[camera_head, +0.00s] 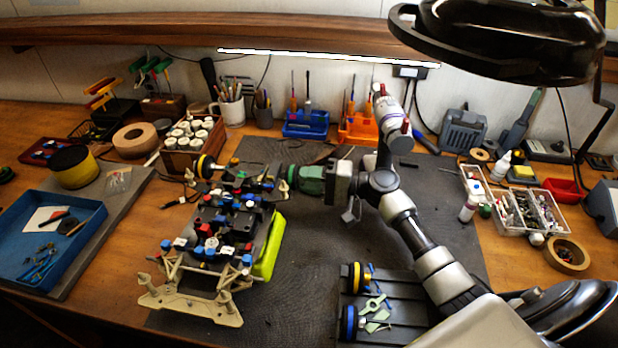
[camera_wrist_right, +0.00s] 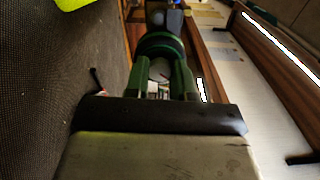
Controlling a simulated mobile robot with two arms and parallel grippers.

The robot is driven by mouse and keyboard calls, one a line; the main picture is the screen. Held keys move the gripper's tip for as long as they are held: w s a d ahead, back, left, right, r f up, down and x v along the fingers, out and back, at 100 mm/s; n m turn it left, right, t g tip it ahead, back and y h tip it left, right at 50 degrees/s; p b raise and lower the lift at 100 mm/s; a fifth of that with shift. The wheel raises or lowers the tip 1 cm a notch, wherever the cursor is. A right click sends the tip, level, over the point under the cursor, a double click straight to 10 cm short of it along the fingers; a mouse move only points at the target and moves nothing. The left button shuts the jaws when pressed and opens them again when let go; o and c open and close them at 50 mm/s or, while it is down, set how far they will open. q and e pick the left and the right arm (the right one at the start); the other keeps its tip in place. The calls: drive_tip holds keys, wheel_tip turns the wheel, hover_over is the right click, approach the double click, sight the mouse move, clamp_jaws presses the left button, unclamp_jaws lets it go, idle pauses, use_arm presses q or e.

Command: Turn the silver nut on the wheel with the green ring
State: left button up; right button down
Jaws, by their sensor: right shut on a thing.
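The racecar chassis (camera_head: 187,303) stands on the dark mat with its tan end toward me. The wheel with the green ring (camera_head: 291,176) is at its far right corner. It also shows as a dark round shape in the right wrist view (camera_wrist_right: 161,43). My right gripper (camera_head: 299,178) comes in from the right with its green fingers up against the wheel's outer face. In the right wrist view the fingers (camera_wrist_right: 163,62) close in at the wheel's hub. The silver nut is hidden between them. My left gripper is not in view.
A wheel with a yellow ring (camera_head: 204,166) is on the chassis's far left.

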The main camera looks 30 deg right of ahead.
drive_tip(key=m+p, duration=0.4)
drive_tip(key=m, duration=0.5)
drive_tip(key=shift+m, duration=0.4)
idle(0.4)
drive_tip(key=c, duration=0.9)
unclamp_jaws()
drive_tip(key=b+v, duration=0.3)
drive_tip(key=v, duration=0.7)
drive_tip(key=shift+f, duration=0.15)
drive_tip(key=shift+s+d, duration=0.3)
drive_tip(key=shift+d, duration=0.05)
